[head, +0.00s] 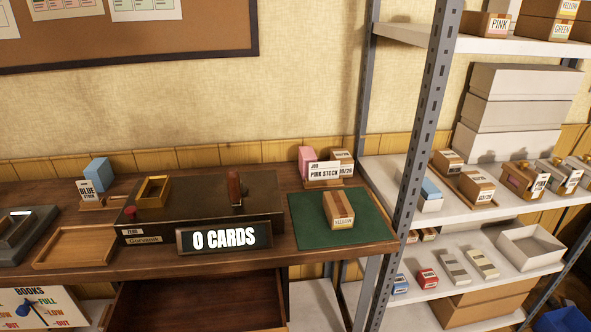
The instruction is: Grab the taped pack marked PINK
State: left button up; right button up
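A brown taped pack marked PINK (484,24) sits on the top shelf at the upper right, its white label facing the front. Next to it is a taped pack marked GREEN (555,30), with a pack marked YELLOW (567,8) above it, partly cut off by the picture's top edge. Neither of my grippers shows in the head view.
The grey shelf upright (424,130) stands between desk and shelves. The desk holds a press (200,205), a "0 CARDS" sign (224,240), a wooden tray (75,248) and a PINK STOCK holder (325,172). A drawer (195,300) is open below. The middle shelf holds white boxes (520,110).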

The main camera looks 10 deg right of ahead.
aim_at(485, 25)
jog(key=z, duration=1.2)
